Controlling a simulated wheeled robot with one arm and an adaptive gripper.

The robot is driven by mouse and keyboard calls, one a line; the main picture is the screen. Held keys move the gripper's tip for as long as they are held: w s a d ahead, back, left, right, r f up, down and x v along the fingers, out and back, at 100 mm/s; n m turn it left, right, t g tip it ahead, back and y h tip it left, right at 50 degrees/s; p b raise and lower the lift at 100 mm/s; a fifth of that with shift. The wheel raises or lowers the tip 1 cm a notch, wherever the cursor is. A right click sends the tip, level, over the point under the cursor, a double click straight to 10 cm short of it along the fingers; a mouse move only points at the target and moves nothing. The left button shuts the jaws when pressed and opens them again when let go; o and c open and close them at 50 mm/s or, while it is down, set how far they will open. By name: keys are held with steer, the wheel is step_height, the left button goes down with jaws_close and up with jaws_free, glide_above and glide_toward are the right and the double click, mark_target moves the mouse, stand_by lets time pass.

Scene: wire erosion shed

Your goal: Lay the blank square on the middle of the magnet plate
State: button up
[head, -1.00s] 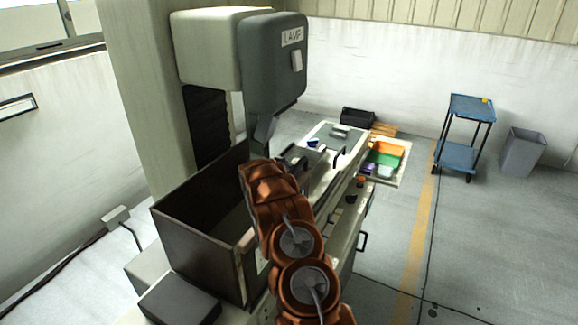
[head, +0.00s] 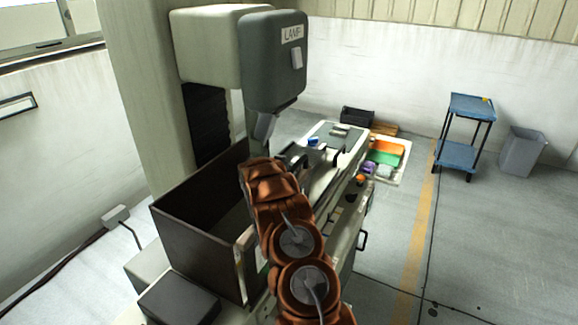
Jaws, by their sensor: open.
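My gripper (head: 297,159) is a small dark shape at the end of my orange arm, over the near part of the light worktop beside the machine. Its jaws are open. I cannot make out the blank square or tell whether it touches the gripper. The magnet plate cannot be told with certainty; the arm and gripper cover part of the worktop. A grey-green panel (head: 327,130) lies on the worktop beyond the gripper, with a small pale grey piece (head: 340,131) on it. A small blue object (head: 313,141) sits near the panel's close edge.
The grey machine head (head: 272,65) marked LAMP hangs above, close to the arm. An open dark tank (head: 195,255) stands left of my arm.

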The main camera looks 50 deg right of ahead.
steer(key=shift+r, duration=0.15)
steer(key=shift+a, duration=0.1)
steer(key=shift+s+a+r+b, duration=0.1)
steer(key=shift+a+b, duration=0.3)
steer(key=shift+a, duration=0.3)
steer(key=shift+s+a+r+b, duration=0.25)
steer(key=shift+a+r+b, duration=0.2)
steer(key=shift+a, duration=0.1)
steer(key=shift+s+a+r+b, duration=0.15)
steer(key=shift+a+b, duration=0.25)
steer(key=shift+a, duration=0.3)
steer(key=shift+b+v, duration=0.45)
steer(key=shift+v, duration=0.35)
steer(key=b+v, duration=0.2)
steer(key=v, duration=0.2)
steer(key=shift+a, duration=0.1)
steer(key=shift+b+v, duration=0.3)
steer(key=shift+v, duration=0.6)
steer(key=shift+s+r, duration=0.1)
steer(key=shift+r, duration=0.05)
